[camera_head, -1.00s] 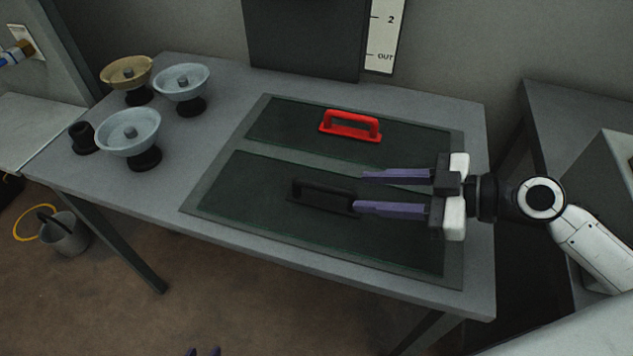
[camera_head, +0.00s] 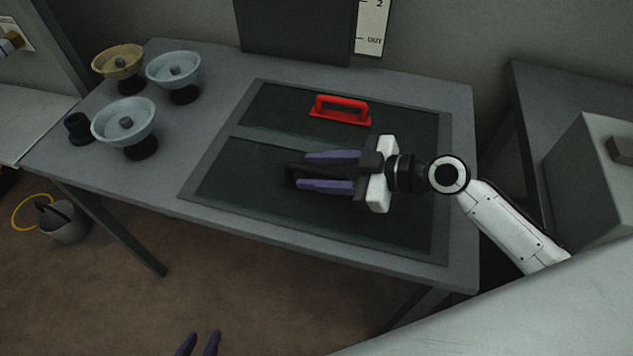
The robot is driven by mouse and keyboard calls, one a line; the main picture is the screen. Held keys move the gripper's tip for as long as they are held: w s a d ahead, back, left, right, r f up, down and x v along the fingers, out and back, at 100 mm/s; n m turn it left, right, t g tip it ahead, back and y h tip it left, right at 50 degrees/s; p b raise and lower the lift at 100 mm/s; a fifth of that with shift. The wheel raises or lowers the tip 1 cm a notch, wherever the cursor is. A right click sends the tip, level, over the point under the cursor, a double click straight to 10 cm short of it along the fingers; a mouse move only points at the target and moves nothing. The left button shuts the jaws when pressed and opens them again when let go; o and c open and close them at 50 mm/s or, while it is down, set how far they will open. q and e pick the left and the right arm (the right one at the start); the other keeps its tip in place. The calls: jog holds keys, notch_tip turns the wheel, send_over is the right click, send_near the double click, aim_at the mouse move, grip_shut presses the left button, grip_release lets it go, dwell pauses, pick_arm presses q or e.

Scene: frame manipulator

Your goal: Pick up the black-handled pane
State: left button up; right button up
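The black-handled pane (camera_head: 250,188) is a dark green sheet lying flat in the nearer half of the grey frame on the table. Its black handle (camera_head: 291,172) is partly hidden by my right gripper. My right gripper (camera_head: 299,171) comes in from the right, with its purple fingers apart, one on the far side and one on the near side of the handle. I cannot tell whether they touch it. The red-handled pane (camera_head: 270,107) lies in the farther half, with its red handle (camera_head: 341,109) upright. Only the two separated fingertips of my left gripper (camera_head: 199,345) show at the bottom edge, away from the table.
Two pale blue bowls (camera_head: 124,122) and a tan bowl (camera_head: 118,61) on black stands are at the table's left, beside a black cup (camera_head: 78,129). A grey bucket (camera_head: 62,222) stands on the floor. A grey box (camera_head: 590,180) is at the right.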

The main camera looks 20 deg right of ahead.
grip_shut()
dwell(1.3)
jog(key=shift+w+r, duration=0.1)
jog(key=shift+r, duration=0.2)
